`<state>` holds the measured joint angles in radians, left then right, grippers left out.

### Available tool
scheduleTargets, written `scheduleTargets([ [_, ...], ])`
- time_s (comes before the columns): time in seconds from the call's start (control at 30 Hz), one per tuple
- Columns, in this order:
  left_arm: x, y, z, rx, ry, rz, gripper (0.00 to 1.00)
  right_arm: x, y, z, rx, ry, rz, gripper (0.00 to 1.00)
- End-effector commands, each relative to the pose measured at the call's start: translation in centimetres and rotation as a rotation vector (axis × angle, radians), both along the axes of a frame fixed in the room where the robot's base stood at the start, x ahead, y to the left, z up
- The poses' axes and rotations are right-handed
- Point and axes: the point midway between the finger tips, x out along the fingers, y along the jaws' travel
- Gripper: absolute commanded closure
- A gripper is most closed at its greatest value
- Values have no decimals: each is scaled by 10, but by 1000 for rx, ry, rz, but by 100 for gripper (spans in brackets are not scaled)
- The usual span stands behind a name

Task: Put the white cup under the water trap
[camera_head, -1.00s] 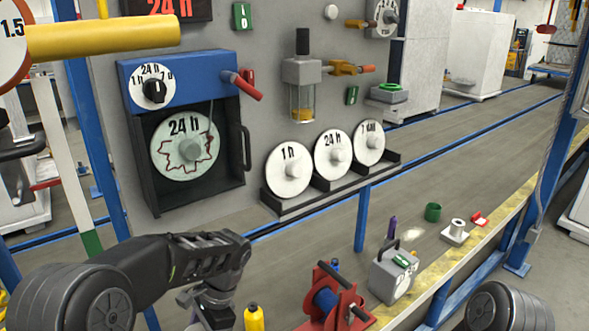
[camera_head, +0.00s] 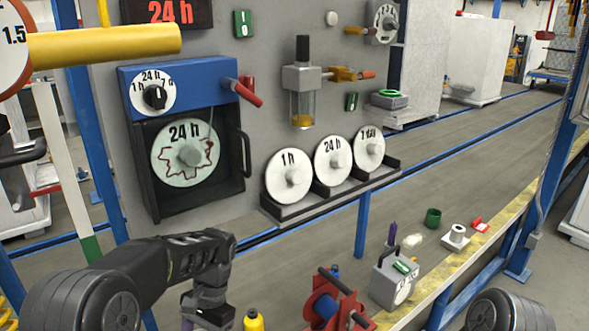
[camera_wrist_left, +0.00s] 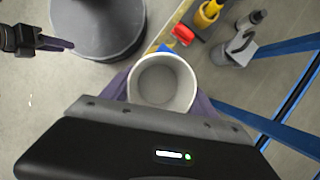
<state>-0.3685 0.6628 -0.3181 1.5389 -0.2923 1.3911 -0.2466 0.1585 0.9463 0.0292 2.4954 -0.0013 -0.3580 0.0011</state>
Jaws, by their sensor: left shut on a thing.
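The white cup (camera_wrist_left: 163,84) shows in the left wrist view, its open mouth facing the camera. It sits between the purple fingers of my left gripper (camera_wrist_left: 163,92), which is shut on it. In the head view my left gripper (camera_head: 207,314) is at the bottom edge, partly cut off, and the cup is not visible there. The water trap (camera_head: 303,100) hangs on the grey panel, with a clear bowl and yellowish liquid at its bottom. My left gripper is well below and left of it. What looks like my right gripper (camera_wrist_left: 40,42) is at the wrist view's upper left; its opening is unclear.
A shelf with several white discs (camera_head: 288,177) juts out right of the chart recorder (camera_head: 190,160), below the trap. A yellow bottle (camera_head: 253,320), red spool stand (camera_head: 335,306) and grey box (camera_head: 394,284) stand at the front. Air below the trap's bowl is clear down to the shelf.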

Motion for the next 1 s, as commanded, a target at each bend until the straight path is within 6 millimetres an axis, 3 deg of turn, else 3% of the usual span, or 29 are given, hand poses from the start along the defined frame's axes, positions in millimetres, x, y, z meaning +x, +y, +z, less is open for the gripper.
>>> scheduleTargets([
  [0.47, 1, 0, -6, 0, 1, 17, 73, 0, 0, 0, 0, 0, 0, 59],
  [0.57, 2, 0, -26, -2, 2, 95, 73, 0, 0, 0, 0, 0, 0, 59],
  [0.8, 7, 0, -104, -2, 2, 419, 73, 0, 0, 0, 0, 0, 0, 59],
  [0.9, 8, 0, -120, 0, 1, 490, 73, 0, 0, 0, 0, 0, 0, 59],
  [1.0, 9, 0, -122, 0, -1, 503, 73, 0, 0, 0, 0, 0, 0, 59],
])
